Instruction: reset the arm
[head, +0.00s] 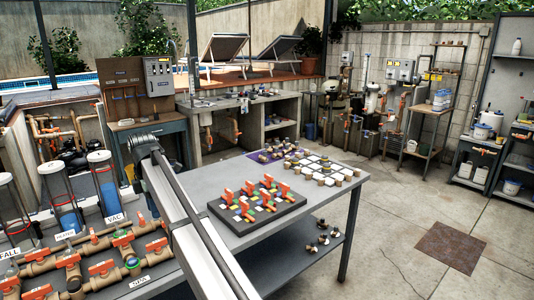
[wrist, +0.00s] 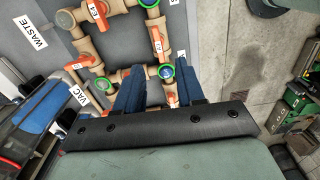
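My gripper (wrist: 157,68) shows in the wrist view with two blue fingers standing apart. It is open, with no object held between them. Beyond the fingers is tan pipework (wrist: 125,75) with orange handles and green-ringed fittings. I cannot tell how far the fingertips are from it. In the head view my arm (head: 185,215) crosses the middle of the picture, from the upper left down to the bottom edge. My gripper cannot be made out there.
The pipework (head: 95,255) fills the lower left, with clear cylinders (head: 106,185) behind it. A grey table (head: 290,232) right of my arm carries a dark tray with orange-handled valves (head: 262,222) and several pale blocks (head: 325,168). The concrete floor (head: 400,230) at right is mostly clear.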

